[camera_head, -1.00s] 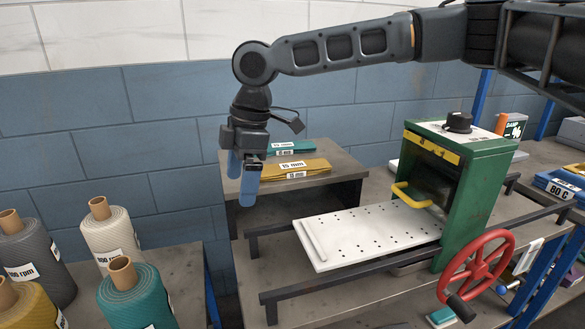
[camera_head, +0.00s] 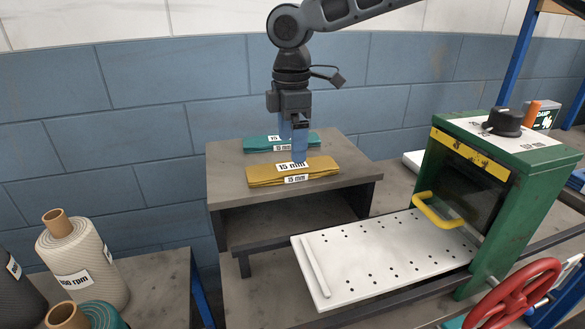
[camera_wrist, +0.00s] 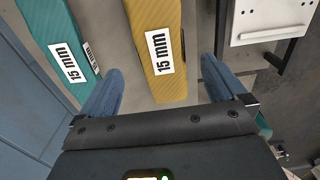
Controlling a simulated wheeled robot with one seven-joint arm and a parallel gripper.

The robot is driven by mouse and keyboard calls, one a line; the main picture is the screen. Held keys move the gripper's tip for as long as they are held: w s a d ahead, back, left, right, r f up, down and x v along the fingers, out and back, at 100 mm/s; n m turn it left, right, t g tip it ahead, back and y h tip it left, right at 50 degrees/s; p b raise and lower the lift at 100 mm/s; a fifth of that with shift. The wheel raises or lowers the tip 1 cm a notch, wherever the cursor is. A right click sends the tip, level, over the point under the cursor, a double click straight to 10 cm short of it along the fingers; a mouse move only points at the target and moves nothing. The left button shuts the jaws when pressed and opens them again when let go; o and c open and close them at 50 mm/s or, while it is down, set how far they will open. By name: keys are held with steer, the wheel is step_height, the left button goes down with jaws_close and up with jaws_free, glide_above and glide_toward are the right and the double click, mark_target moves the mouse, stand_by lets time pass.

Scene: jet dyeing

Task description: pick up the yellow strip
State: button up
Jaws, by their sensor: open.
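The yellow strip (camera_head: 262,175) is a folded cloth with "15 mm" labels, lying flat on a small raised grey shelf (camera_head: 228,160). My gripper (camera_head: 293,150) points down over the strip, its blue fingers covering part of it in the head view. In the wrist view the jaws (camera_wrist: 162,88) are open, with one finger on each side of the yellow strip (camera_wrist: 152,20). The strip lies between and ahead of the fingertips, and nothing is held. Whether the fingers touch it is not clear.
A teal strip (camera_head: 258,144) lies behind the yellow one, also in the wrist view (camera_wrist: 52,42), close to the left finger. A green machine (camera_head: 515,195) with a white perforated plate (camera_head: 375,258) stands right. Yarn cones (camera_head: 85,262) stand at lower left. A blue wall is behind.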

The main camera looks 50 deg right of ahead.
mark_target(292, 166)
steer(key=shift+s+f, duration=0.1)
steer(key=shift+f, duration=2.55)
steer(key=shift+c, duration=0.3)
steer(key=c, duration=1.2)
